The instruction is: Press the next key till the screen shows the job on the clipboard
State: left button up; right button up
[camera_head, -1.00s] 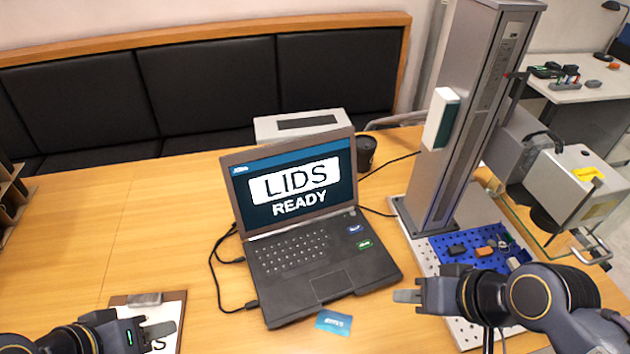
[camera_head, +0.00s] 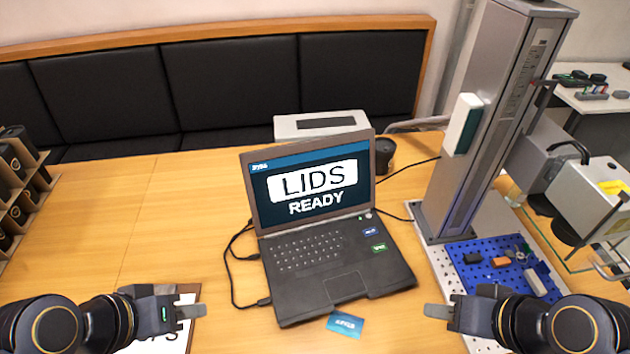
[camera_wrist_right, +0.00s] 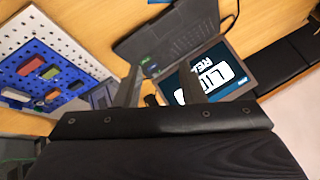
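The laptop (camera_head: 330,255) stands open mid-table; its screen (camera_head: 312,190) reads "LIDS READY". A blue key (camera_head: 370,232) and a green key (camera_head: 379,248) sit right of its keyboard; their labels are too small to read. The clipboard (camera_head: 187,298) lies left of the laptop, mostly covered by my left gripper (camera_head: 190,311), so its job word is hidden but for about an "S". That gripper is seen side-on, its finger gap unclear. My right gripper (camera_head: 440,315) is right of the laptop's front corner, apart from the keys. Its fingers (camera_wrist_right: 158,88) stand apart and empty in the right wrist view.
A blue card (camera_head: 345,324) lies before the laptop. The laser marker's column (camera_head: 490,130) and blue pegboard (camera_head: 480,280) with small parts stand at right. Cables run along the laptop's left side. A dark cup (camera_head: 384,155) and grey box (camera_head: 320,124) are behind.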

jog(key=shift+c, duration=0.5)
grip_shut()
dwell(1.1)
